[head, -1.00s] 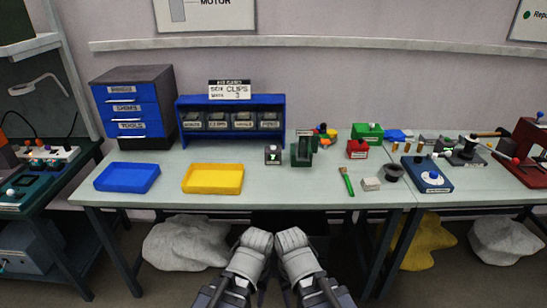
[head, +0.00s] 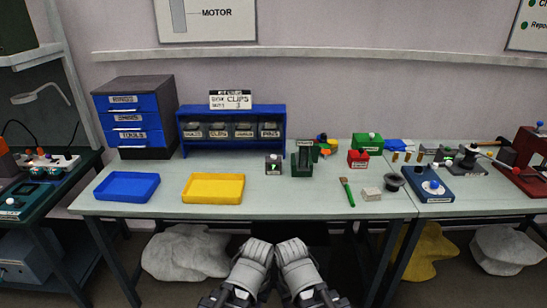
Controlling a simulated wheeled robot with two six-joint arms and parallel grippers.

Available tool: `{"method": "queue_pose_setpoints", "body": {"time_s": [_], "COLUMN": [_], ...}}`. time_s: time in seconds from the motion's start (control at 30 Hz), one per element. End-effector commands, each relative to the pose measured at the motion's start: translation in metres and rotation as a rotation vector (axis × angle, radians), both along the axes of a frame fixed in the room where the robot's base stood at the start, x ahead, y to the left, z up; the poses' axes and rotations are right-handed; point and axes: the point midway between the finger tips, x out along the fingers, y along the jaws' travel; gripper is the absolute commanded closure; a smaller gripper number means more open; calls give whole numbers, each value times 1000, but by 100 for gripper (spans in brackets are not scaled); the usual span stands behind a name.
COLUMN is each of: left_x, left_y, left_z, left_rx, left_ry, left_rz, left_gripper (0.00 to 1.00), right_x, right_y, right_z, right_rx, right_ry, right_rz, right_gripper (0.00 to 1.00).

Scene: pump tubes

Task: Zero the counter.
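A small dark box with a pale top and a small front display (head: 273,164) stands on the bench, right of the yellow tray. It looks like the counter, but its digits are too small to read. A dark green device (head: 302,160) stands just to its right. My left gripper (head: 250,268) and my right gripper (head: 295,264) are side by side at the bottom middle, in front of the bench and apart from the box. Their fingers cannot be made out, and nothing is visibly held.
A blue tray (head: 127,187) and yellow tray (head: 214,188) lie on the left. A blue drawer cabinet (head: 136,120) and bin rack (head: 190,145) stand behind. A green-handled brush (head: 347,191), white block (head: 371,194) and red box (head: 358,158) are on the right. The bench front centre is clear.

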Motion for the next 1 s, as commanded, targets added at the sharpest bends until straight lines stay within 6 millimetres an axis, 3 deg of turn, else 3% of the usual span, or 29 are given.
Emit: {"method": "queue_pose_setpoints", "body": {"time_s": [0.23, 1.0], "left_x": [0, 0], "left_y": [0, 0], "left_z": [0, 0], "left_rx": [0, 0], "left_ry": [0, 0], "left_rz": [0, 0], "left_gripper": [100, 100], "right_x": [0, 0], "right_y": [0, 0], "right_z": [0, 0], "right_rx": [0, 0], "right_ry": [0, 0], "right_rz": [0, 0], "right_gripper": [50, 50]}}
